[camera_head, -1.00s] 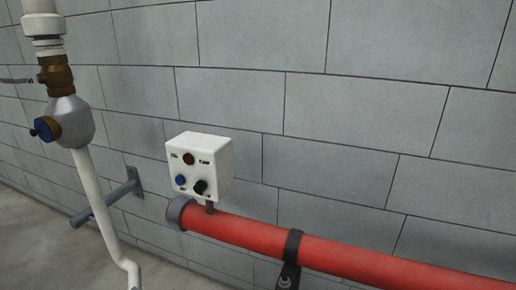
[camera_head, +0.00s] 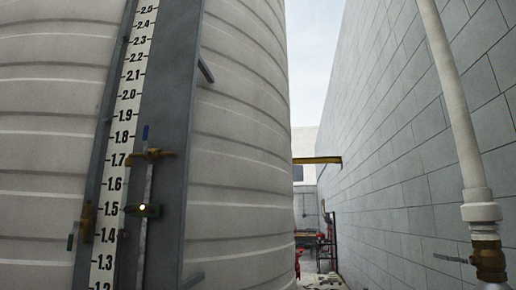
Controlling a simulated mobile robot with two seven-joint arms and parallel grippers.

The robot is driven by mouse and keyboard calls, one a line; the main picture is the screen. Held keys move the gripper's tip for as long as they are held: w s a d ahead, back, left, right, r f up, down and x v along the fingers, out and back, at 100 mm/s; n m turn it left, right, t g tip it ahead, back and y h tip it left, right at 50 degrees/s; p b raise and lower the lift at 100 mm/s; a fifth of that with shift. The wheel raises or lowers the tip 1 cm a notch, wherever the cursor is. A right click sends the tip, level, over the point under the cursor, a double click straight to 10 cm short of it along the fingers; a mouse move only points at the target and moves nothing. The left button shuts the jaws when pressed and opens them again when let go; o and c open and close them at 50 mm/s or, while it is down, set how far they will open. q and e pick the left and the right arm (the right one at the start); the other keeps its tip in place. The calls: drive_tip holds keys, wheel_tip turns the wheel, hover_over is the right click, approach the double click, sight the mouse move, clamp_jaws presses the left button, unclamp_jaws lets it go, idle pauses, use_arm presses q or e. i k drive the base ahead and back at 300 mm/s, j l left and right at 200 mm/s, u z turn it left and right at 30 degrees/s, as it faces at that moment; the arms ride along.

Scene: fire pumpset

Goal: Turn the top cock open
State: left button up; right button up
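A brass cock (camera_head: 151,155) is mounted on the grey board beside the level scale, near the 1.7 mark. A small blue piece (camera_head: 146,132), perhaps its handle, stands upright just above it. Another brass fitting (camera_head: 88,222) with a small green piece (camera_head: 70,242) sits left of the scale. Whether the cock is open cannot be told. Neither of my grippers is in view.
The white numbered scale (camera_head: 129,103) and grey board (camera_head: 170,90) stand against a large ribbed pale tank (camera_head: 245,130). At right are a block wall (camera_head: 400,150), a white pipe (camera_head: 455,95) and a brass valve (camera_head: 488,260). A passage lies between tank and wall.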

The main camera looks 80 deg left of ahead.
sight(145, 131)
drive_tip(key=k+u, duration=0.15)
drive_tip(key=u, duration=2.6)
